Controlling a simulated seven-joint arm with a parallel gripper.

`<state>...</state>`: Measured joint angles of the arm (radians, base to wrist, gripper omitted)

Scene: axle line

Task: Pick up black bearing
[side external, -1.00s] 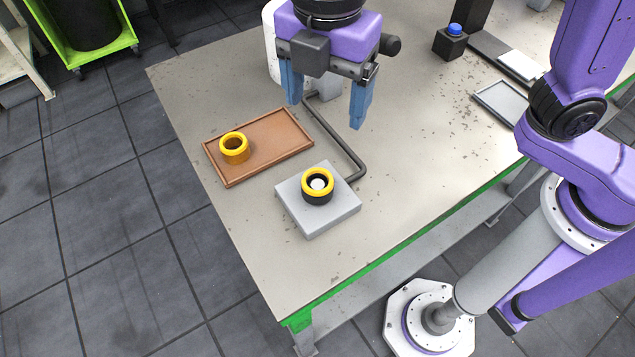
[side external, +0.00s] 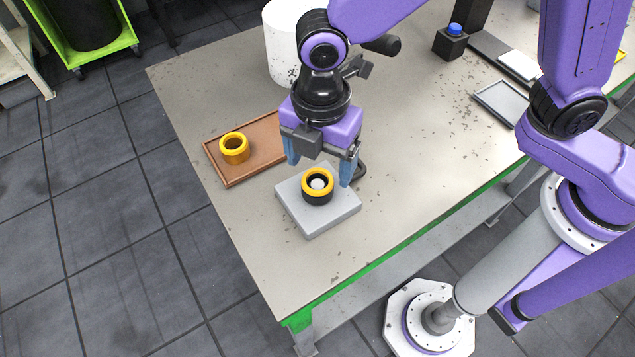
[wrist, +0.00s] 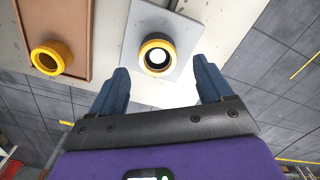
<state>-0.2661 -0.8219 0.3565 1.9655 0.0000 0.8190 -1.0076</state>
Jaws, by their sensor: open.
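The black bearing (side external: 318,196) has a yellow top ring and sits upright on a grey square block, around a pale round post. It also shows in the wrist view (wrist: 157,57), ahead of and between my fingers. My gripper (side external: 319,171) is open and empty, with its blue fingers just behind the bearing and apparently above it. In the wrist view my gripper (wrist: 160,80) has its fingers spread wider than the bearing. The grey block (side external: 318,223) is at the table's near side. I cannot tell the exact height of the fingertips over it.
An all-yellow ring (side external: 234,152) stands on a brown tray (side external: 215,168) to the left. A black box with a blue button (side external: 451,42) and a grey tray (side external: 500,101) are farther right. The table's front middle is clear.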

